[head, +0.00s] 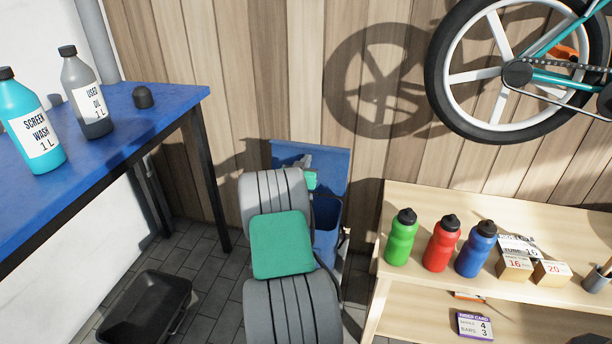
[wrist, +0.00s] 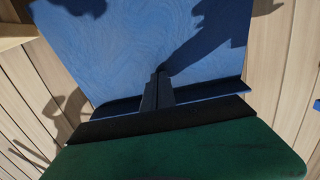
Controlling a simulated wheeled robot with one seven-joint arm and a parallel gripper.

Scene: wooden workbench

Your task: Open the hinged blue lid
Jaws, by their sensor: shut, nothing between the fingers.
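The blue lid (head: 338,162) stands raised behind the blue bin (head: 326,246), its broad face showing against the plank wall. The bin's dark opening shows partly below it; my arm hides the left part of the bin. My gripper (head: 306,160) is in front of the lid's face, partly hidden by my own arm. In the wrist view the lid (wrist: 150,45) fills the upper middle, with a lip along its lower edge. My gripper (wrist: 160,72) is shut and empty there, its tips over the lid. I cannot tell whether they touch it.
A blue table (head: 110,130) with bottles stands at the left, a black tray (head: 148,305) on the floor below. A wooden bench (head: 430,195) with several bottles and boxes is close on the bin's right. A bicycle (head: 520,75) hangs on the wall at upper right.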

